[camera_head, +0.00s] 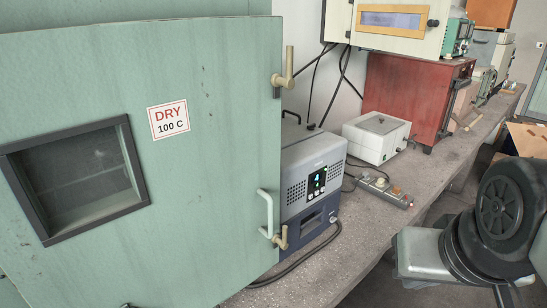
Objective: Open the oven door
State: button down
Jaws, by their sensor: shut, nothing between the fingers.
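The oven door (215,185) is a large pale green panel filling the left of the head view. It has a dark-framed window (75,175) and a "DRY 100 C" label (169,119). A white bar handle (269,214) stands upright near its right edge. Tan latch levers sit at the upper right edge (285,72) and just below the handle (281,238). No gap shows along the door's right edge, and the oven's inside is hidden. Part of my arm (497,205) is at the lower right, well apart from the handle. My gripper's fingers are not visible.
A blue-grey device (312,185) with a lit display stands close behind the door's right edge. A white box (377,138), a power strip (388,190) and a red cabinet (405,95) stand along the concrete bench (358,240). Between the door and my arm, the front is clear.

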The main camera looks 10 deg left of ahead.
aim_at(190, 105)
jog(key=u, duration=1.6)
jog(key=k+u, duration=0.1)
jog(key=i+l, duration=0.1)
